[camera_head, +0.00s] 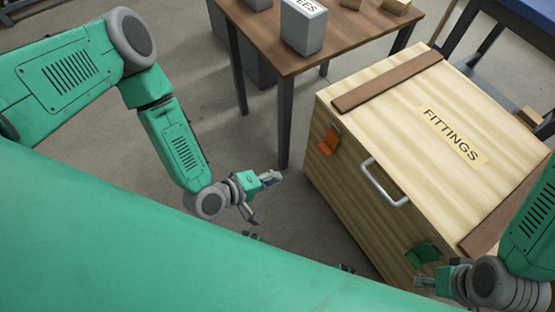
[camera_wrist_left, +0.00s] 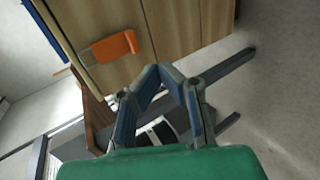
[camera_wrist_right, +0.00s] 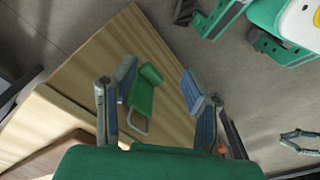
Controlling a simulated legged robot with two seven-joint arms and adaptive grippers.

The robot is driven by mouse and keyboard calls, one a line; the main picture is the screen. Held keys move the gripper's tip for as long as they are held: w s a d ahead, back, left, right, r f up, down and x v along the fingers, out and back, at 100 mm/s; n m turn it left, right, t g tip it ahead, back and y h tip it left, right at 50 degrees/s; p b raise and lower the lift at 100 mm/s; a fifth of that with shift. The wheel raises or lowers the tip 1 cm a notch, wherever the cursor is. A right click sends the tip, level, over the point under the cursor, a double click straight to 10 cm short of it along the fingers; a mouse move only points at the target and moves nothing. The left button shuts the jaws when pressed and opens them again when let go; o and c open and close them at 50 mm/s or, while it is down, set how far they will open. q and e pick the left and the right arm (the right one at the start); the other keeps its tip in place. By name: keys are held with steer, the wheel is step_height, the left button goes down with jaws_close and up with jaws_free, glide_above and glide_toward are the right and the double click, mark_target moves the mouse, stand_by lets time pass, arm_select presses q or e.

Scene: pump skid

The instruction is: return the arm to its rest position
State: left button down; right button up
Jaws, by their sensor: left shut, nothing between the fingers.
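My left gripper (camera_head: 272,181) hangs over the floor in front of the wooden crate, left of its orange latch (camera_head: 329,140), clear of the crate. In the left wrist view its fingertips (camera_wrist_left: 166,76) meet with nothing between them, and the orange latch (camera_wrist_left: 109,47) shows beyond. My right gripper (camera_head: 425,281) is low at the crate's near right side, close to the green latch (camera_head: 422,254). In the right wrist view its fingers (camera_wrist_right: 158,82) stand apart, and the green latch (camera_wrist_right: 145,92) shows between them. I cannot tell whether they touch it.
The closed crate (camera_head: 400,110) marked FITTINGS has a metal handle (camera_head: 385,184) on its front. A brown table (camera_head: 290,62) with a labelled grey box (camera_head: 303,27) stands behind. A blue-topped bench (camera_head: 520,18) is at the far right. Floor is clear between my left arm and the table.

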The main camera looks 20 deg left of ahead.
arm_select(q)
steer(key=shift+a, duration=0.1)
steer(key=s+a+r+m+g+y+p, duration=0.7)
steer(key=s+a+r+m, duration=0.3)
steer(key=s+a+r, duration=0.5)
steer(key=shift+a+m+g+p, duration=0.4)
steer(key=shift+a+g+p, duration=0.1)
steer(key=shift+g, duration=0.4)
steer(key=shift+d, duration=0.1)
